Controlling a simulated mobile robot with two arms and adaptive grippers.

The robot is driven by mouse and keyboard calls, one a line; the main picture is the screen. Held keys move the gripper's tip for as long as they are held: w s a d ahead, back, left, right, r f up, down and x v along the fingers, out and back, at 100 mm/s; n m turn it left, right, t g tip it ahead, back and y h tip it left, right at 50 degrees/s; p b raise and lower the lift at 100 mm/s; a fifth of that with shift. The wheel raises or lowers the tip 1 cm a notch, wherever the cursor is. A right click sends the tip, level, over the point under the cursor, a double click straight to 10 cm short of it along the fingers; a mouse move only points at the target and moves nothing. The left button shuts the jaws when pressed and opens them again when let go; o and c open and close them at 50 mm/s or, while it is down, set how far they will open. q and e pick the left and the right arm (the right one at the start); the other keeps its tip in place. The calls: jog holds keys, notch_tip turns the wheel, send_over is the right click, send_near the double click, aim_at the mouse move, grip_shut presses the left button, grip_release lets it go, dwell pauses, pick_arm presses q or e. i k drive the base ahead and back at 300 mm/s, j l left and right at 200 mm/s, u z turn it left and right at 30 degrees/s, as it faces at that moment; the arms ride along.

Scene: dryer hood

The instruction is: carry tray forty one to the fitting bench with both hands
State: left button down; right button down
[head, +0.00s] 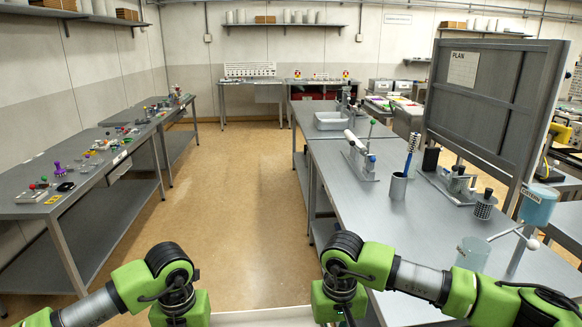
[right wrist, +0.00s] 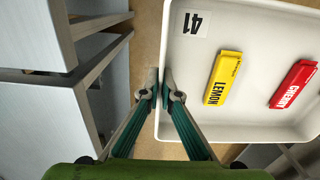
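The white tray marked 41 shows in the right wrist view (right wrist: 220,132), with a yellow LEMON packet (right wrist: 222,78) and a red CHERRY packet (right wrist: 293,84) lying in it. In the head view only a strip of the tray (head: 262,316) shows at the bottom edge, between my two wrists. My right gripper (right wrist: 161,92) has one finger on each side of the tray's wall, close against it, and appears shut on it. My left gripper (head: 178,312) points down at the tray's left side. Its fingers are hidden.
A long grey bench (head: 345,205) with holders, clamps and a PLAN board (head: 478,90) runs along the right. A bench with small coloured parts (head: 50,195) stands on the left. The floor aisle (head: 235,190) between them is clear, up to a far bench (head: 250,83).

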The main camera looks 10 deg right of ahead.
aim_at(403, 235)
jog(key=i, duration=2.2)
jog(key=i+j+z, duration=0.2)
jog(key=i, duration=0.75)
jog(key=z, duration=2.85)
jog(key=i+j, duration=0.05)
